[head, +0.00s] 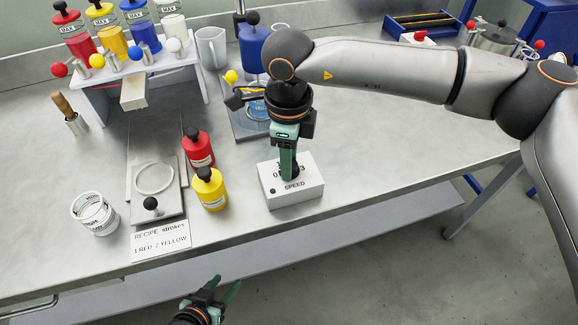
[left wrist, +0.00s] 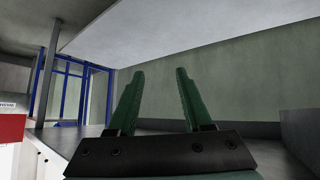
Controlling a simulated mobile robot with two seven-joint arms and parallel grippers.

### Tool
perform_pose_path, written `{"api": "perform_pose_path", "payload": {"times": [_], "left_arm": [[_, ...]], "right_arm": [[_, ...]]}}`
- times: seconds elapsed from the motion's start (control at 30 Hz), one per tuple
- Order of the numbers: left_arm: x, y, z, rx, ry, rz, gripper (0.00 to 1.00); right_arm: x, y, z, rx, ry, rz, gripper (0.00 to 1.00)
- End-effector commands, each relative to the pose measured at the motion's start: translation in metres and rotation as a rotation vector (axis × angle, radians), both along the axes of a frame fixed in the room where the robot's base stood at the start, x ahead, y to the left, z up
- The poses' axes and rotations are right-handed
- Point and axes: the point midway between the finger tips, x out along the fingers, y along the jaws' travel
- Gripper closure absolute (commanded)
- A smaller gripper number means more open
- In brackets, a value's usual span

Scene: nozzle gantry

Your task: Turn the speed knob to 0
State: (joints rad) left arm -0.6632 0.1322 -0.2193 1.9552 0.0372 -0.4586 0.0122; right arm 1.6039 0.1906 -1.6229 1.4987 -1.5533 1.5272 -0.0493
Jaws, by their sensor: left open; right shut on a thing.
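The speed control is a white box (head: 293,197) marked SPEED, with digits on its top, on the bench near its front edge. My right gripper (head: 288,172) points down onto the top of this box and is shut on the knob, which the fingers largely hide. The knob's pointer and the setting cannot be read; only some digits, such as a 0 and a 3, show beside the fingers. My left gripper (head: 222,291) is open and empty in front of the bench, away from the box. Its open fingers also show in the left wrist view (left wrist: 155,100).
A red bottle (head: 198,148) and a yellow bottle (head: 210,189) stand left of the box. The bench right of the box is clear.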

Motion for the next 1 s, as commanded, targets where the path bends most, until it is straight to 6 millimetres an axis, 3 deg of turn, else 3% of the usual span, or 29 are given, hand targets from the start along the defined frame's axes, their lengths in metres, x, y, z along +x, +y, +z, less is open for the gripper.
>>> {"api": "perform_pose_path", "payload": {"times": [0.2,0.5,1.0], "left_arm": [[0.011,-0.008,-0.005,-0.010,-0.016,-0.017,0.50],[0.009,-0.013,-0.013,-0.013,-0.003,-0.031,0.50],[0.015,-0.015,-0.009,-0.015,-0.019,-0.034,0.50]], "right_arm": [[0.001,0.000,-0.002,0.002,-0.003,0.174,1.00],[0.000,0.000,0.000,0.001,-0.003,0.330,1.00],[0.000,0.001,0.001,0.003,-0.002,0.388,1.00]]}}
